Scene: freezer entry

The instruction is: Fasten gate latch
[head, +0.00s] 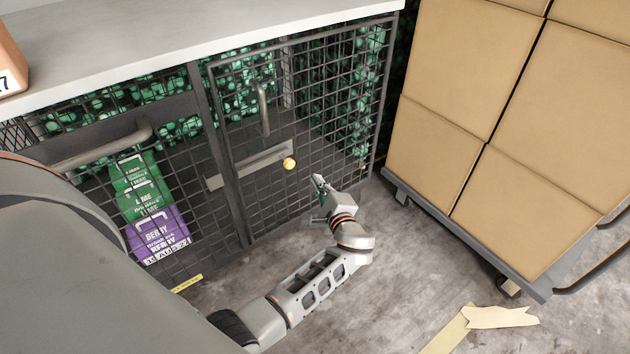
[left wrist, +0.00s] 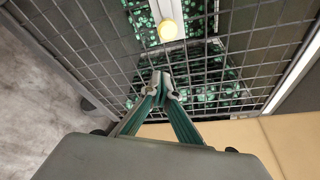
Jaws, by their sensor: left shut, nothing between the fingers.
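The mesh gate (head: 310,100) stands under a pale counter and looks closed or nearly so against the dark post (head: 228,185). A flat grey latch bar (head: 250,165) lies slightly tilted across the gate's left edge and the post. A yellow knob (head: 289,164) sits at the bar's right end; the knob also shows at the top of the left wrist view (left wrist: 171,30). My left gripper (head: 319,182) is shut and empty, in front of the gate, just right of and below the knob, apart from it. Its fingertips (left wrist: 161,82) meet in the left wrist view. My right gripper is out of view.
A vertical handle (head: 263,108) is on the gate. A cart (head: 460,228) stacked with large cartons (head: 480,90) stands close on the right. Green and purple bags (head: 150,205) are behind the left mesh. Torn tape (head: 490,320) lies on the floor, which is otherwise clear in front.

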